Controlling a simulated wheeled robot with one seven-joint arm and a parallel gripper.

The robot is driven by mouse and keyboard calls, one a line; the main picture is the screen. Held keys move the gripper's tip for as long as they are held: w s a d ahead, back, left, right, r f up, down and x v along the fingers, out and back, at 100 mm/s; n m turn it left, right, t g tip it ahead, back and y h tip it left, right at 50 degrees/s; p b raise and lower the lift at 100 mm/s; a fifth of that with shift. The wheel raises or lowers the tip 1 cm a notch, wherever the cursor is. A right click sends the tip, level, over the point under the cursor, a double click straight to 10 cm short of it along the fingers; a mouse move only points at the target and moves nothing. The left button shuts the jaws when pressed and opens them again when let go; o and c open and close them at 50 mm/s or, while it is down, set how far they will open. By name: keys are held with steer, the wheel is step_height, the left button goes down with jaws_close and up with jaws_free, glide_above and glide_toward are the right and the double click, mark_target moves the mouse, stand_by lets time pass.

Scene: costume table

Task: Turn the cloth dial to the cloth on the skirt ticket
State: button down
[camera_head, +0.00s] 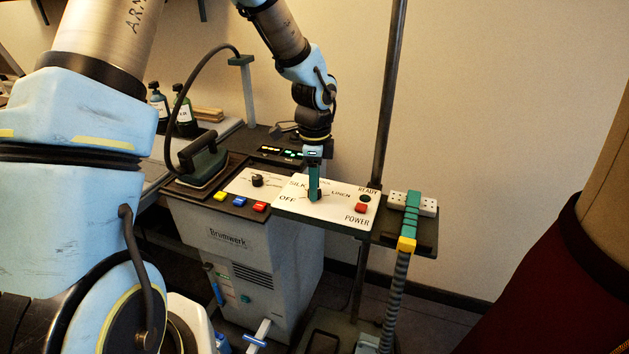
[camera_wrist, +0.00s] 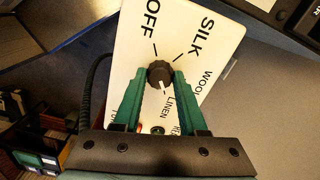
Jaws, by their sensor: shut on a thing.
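The cloth dial (camera_wrist: 159,72) is a dark round knob on a white panel (camera_wrist: 128,50) marked OFF, SILK, WOOL and LINEN. Its light pointer mark seems to face the LINEN side. My gripper (camera_wrist: 161,80) is shut on the dial, one green finger on each side. In the head view my gripper (camera_head: 315,192) points down onto the white panel (camera_head: 290,207) and hides the dial. The dark red skirt (camera_head: 545,295) is at the right edge. I cannot make out a readable ticket on it.
A red POWER button (camera_head: 361,208) and a dark READY lamp (camera_head: 365,198) sit on the panel's right. An iron (camera_head: 203,160) rests left on the Brumwerk machine (camera_head: 245,245), near a second small knob (camera_head: 257,180) and coloured buttons. A pole (camera_head: 390,100) stands close behind.

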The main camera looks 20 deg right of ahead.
steer(key=shift+m, duration=0.5)
steer(key=shift+c, duration=2.3)
jaws_free()
step_height(320, 180, up, 11)
steer(key=b, duration=0.2)
steer(key=shift+f, duration=0.1)
